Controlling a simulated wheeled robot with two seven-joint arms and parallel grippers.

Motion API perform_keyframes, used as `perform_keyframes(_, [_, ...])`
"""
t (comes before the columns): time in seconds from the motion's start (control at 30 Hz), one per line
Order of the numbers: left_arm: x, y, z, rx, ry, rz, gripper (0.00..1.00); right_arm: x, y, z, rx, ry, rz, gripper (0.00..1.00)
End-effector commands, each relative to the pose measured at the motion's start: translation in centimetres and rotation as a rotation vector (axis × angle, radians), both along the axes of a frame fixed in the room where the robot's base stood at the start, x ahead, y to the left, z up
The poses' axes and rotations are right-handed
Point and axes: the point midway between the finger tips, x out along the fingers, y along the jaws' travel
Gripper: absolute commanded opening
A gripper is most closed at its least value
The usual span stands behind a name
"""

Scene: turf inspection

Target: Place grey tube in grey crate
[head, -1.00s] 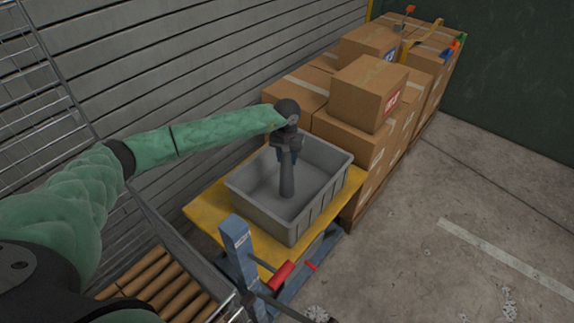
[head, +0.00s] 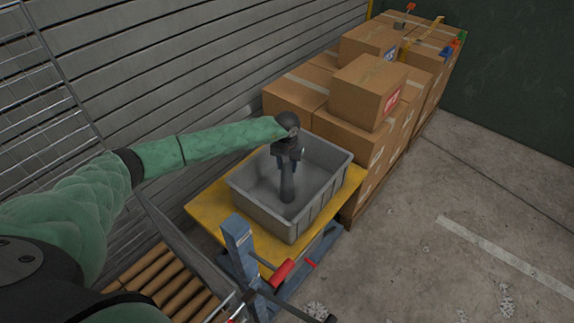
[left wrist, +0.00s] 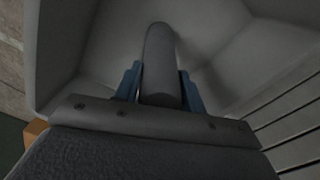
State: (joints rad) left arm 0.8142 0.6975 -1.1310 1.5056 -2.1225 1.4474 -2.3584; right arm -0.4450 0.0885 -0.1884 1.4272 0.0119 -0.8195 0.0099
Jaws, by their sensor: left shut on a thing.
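The grey crate (head: 327,197) stands on a yellow platform. My left gripper (head: 287,164) is inside the crate's opening, pointing down, shut on the grey tube (head: 287,188). The tube hangs upright below the fingers, its lower end near the crate floor; I cannot tell if it touches. In the left wrist view the tube (left wrist: 160,62) sits between the blue fingers of the gripper (left wrist: 160,85), with the crate's inner walls (left wrist: 245,60) around it. My right gripper is not in view.
The yellow platform (head: 208,207) belongs to a blue lift cart (head: 238,246) with a red handle (head: 281,271). Stacked cardboard boxes (head: 368,92) stand behind the crate. Concrete floor at the right is clear.

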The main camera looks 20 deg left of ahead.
Motion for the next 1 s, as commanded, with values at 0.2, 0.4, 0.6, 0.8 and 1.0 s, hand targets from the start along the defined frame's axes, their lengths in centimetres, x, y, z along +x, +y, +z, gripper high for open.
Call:
perform_keyframes(0.2, [0.0, 0.0, -0.1, 0.0, 0.0, 0.0, 0.46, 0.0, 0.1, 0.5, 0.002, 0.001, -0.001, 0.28])
perform_keyframes(0.4, [0.0, 0.0, -0.1, 0.0, 0.0, 0.0, 0.62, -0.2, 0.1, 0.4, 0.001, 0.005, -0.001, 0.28])
perform_keyframes(0.6, [0.0, 0.0, -0.1, 0.0, 0.0, 0.0, 0.62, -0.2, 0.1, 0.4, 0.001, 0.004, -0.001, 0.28])
perform_keyframes(0.8, [0.0, 0.0, 0.2, 0.0, 0.0, 0.0, 0.62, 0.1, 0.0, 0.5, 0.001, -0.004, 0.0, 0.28])
perform_keyframes(1.0, [0.1, 0.0, 1.0, 0.0, -0.001, 0.0, 0.62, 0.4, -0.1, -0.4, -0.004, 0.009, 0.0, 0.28])
